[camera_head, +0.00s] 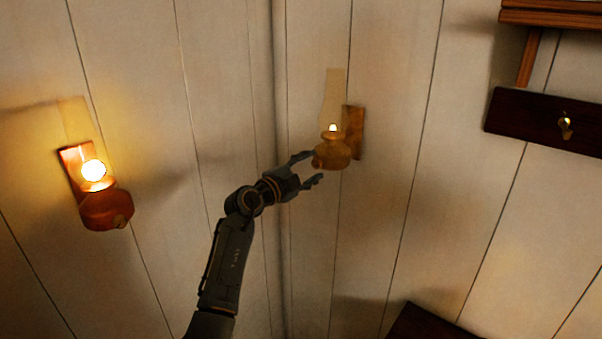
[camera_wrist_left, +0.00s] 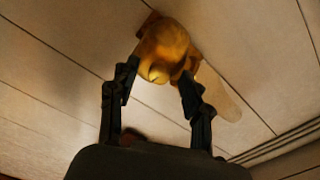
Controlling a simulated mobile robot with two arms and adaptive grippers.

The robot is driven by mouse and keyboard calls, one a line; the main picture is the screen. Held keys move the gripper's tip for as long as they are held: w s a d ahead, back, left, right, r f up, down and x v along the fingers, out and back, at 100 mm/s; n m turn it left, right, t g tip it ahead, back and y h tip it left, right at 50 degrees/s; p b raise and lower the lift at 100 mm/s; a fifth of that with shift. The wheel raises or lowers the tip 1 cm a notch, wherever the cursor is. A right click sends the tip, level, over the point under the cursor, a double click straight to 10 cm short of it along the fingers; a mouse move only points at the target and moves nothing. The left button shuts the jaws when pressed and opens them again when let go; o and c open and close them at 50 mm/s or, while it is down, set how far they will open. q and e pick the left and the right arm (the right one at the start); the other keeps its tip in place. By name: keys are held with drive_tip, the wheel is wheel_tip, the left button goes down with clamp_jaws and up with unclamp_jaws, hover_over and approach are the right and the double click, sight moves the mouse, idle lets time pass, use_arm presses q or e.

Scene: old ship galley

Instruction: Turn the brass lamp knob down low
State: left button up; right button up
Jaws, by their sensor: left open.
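A brass wall lamp (camera_head: 336,150) with a pale glass chimney (camera_head: 334,95) hangs on a wooden bracket in the head view. Its flame (camera_head: 333,128) is a small glow, much dimmer than the other lamp's. My left gripper (camera_head: 316,167) is open at the lamp's left side, its fingertips on either side of the small round knob (camera_head: 317,163). In the left wrist view the brass body (camera_wrist_left: 165,45) is ahead, and the knob (camera_wrist_left: 158,74) faces me between the open fingers. I cannot tell whether either finger touches it. My right gripper is not in view.
A second, brightly lit lamp (camera_head: 105,208) hangs on the left wall. A dark wooden board with a brass hook (camera_head: 565,125) is at the upper right, below a shelf (camera_head: 550,15). A dark wooden edge (camera_head: 425,322) shows at the bottom.

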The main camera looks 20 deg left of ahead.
use_arm(q)
drive_tip(key=v, duration=1.1)
drive_tip(key=shift+s+a, duration=0.15)
drive_tip(key=shift+s, duration=0.25)
